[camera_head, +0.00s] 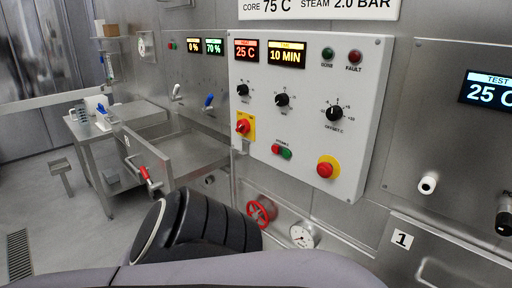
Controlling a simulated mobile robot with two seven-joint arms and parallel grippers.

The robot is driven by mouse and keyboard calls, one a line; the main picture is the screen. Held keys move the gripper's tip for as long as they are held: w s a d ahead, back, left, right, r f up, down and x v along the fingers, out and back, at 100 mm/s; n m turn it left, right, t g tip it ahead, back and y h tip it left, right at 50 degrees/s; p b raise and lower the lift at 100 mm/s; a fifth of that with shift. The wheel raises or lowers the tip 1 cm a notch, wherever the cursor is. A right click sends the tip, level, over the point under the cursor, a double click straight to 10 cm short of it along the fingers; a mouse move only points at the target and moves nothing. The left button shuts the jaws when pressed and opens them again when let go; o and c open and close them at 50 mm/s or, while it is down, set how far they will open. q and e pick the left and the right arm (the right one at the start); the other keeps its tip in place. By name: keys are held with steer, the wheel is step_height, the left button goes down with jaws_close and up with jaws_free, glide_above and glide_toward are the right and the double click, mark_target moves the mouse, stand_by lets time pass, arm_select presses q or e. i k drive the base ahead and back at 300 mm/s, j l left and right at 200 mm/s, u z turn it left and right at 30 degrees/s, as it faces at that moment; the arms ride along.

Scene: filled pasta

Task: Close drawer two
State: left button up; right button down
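An open steel drawer (190,152) sticks out of the machine wall at the left of the head view. Its front panel stands away from the wall, and a handle with red parts (149,180) sits on the outside of that panel. A steel panel marked 1 (440,252) is at the lower right. My dark, ribbed arm part crosses the bottom middle. Neither of my grippers is in view.
A white control box (305,120) with knobs, displays and a red emergency button (327,168) juts from the wall. A red valve wheel (262,212) and a gauge (304,234) are below it. A steel table (90,130) stands behind the drawer.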

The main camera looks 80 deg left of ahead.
mark_target(177, 159)
steer(key=u, duration=3.45)
steer(key=z, duration=0.55)
steer(key=i+j+z, duration=0.2)
steer(key=z, duration=0.15)
steer(key=i+j+z, duration=0.15)
steer(key=j+z, duration=0.2)
steer(key=i+j+z, duration=0.1)
steer(key=j, duration=0.3)
steer(key=i+j+z, duration=0.15)
steer(key=j, duration=0.3)
steer(key=k, duration=0.05)
